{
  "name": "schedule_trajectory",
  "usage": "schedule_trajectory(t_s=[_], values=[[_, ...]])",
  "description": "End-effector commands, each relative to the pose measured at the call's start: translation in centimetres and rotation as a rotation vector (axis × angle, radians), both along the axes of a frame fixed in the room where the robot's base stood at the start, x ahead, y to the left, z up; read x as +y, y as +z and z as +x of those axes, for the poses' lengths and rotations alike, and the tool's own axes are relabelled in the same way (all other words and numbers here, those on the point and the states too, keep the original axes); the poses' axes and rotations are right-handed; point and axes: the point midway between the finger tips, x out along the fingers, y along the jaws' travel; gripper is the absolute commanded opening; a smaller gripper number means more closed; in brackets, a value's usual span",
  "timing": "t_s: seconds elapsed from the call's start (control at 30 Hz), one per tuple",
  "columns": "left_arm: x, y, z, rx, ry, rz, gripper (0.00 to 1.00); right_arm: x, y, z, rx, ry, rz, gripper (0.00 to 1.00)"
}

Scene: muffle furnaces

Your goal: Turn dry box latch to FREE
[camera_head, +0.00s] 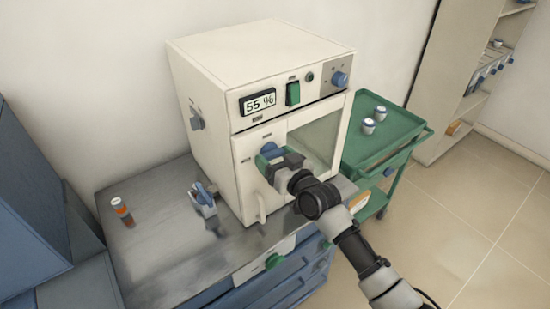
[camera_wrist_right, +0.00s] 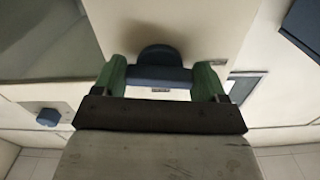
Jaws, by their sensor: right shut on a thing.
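The dry box (camera_head: 205,50) is a cream cabinet on a metal-topped bench, with a "55 %" display (camera_head: 258,102) and a windowed door (camera_head: 320,140). Its blue latch (camera_head: 270,149) is on the door, left of the window. My right gripper (camera_head: 273,160) has green fingertips and is shut on the latch. In the right wrist view the blue latch (camera_wrist_right: 158,72) sits between the green fingers (camera_wrist_right: 160,82), its bar lying across from one to the other. The gripper hides part of the latch, and its markings are too small to read. The door looks closed. My left gripper is out of view.
A pale vertical handle (camera_head: 260,208) is low on the door. A green cart (camera_head: 390,140) with small cups is at the right.

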Motion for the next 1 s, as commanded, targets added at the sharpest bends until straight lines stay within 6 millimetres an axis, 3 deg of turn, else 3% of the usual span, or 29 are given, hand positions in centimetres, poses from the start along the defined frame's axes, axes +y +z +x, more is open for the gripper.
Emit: schedule_trajectory(t_s=[1.0], values=[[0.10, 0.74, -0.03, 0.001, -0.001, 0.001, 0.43, 0.24, 0.24, -0.19, 0.557, 0.000, 0.767, 0.49]])
